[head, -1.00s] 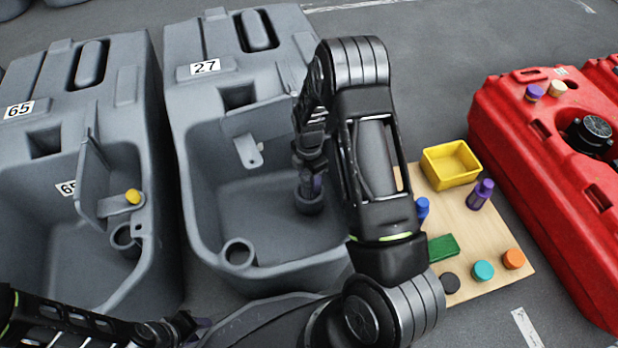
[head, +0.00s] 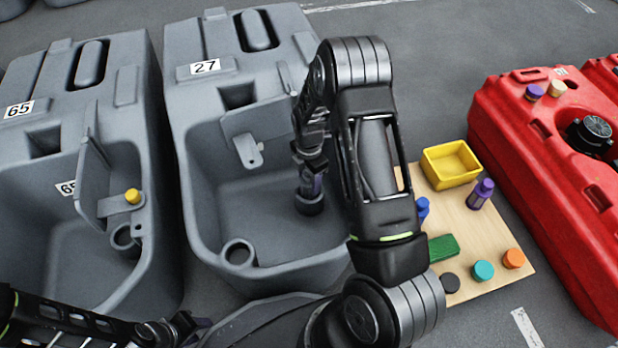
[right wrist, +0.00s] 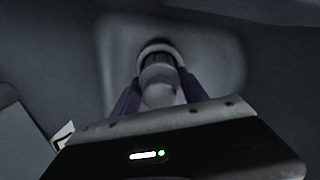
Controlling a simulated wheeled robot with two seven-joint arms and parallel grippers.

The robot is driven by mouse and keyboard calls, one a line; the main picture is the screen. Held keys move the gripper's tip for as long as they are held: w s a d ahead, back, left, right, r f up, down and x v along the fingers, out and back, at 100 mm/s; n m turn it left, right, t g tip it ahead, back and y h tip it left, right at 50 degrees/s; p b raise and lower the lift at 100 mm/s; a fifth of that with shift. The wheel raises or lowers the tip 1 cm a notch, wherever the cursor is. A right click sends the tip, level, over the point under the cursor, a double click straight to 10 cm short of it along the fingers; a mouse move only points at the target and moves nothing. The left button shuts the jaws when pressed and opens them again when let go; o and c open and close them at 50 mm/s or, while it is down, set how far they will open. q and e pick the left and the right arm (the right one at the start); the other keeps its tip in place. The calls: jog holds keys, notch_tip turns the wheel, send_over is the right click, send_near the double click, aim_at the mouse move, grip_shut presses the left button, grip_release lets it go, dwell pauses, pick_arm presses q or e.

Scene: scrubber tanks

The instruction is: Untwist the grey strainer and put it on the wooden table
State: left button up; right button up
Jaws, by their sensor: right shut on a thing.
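The grey strainer (right wrist: 162,82) is a pale cylinder between the purple fingers of my right gripper (right wrist: 158,98) in the right wrist view. A dark round collar (right wrist: 157,47) shows at its far end. In the head view my right gripper (head: 311,184) points down into the basin of the grey tank labelled 27 (head: 190,130), with the dark collar just below its fingertips. It is shut on the strainer, which is mostly hidden there. My left gripper (head: 172,330) is low at the left, away from the strainer; its fingers are unclear. The wooden table (head: 515,283) is right of my right arm.
The wooden table holds a yellow bin (head: 451,165), a purple-capped strainer (head: 481,194), a green block (head: 442,248) and several round caps. My arm hides its left part. A red tank (head: 560,190) stands at the right, another grey tank (head: 60,200) at the left.

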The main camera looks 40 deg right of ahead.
jog(key=shift+n, duration=2.9)
jog(key=shift+n, duration=0.6)
jog(key=shift+r+p, duration=1)
jog(key=shift+r, duration=0.1)
jog(key=shift+r+p, duration=2.25)
jog(key=shift+r, duration=0.65)
jog(key=shift+r+p, duration=2.35)
jog(key=shift+r, duration=0.7)
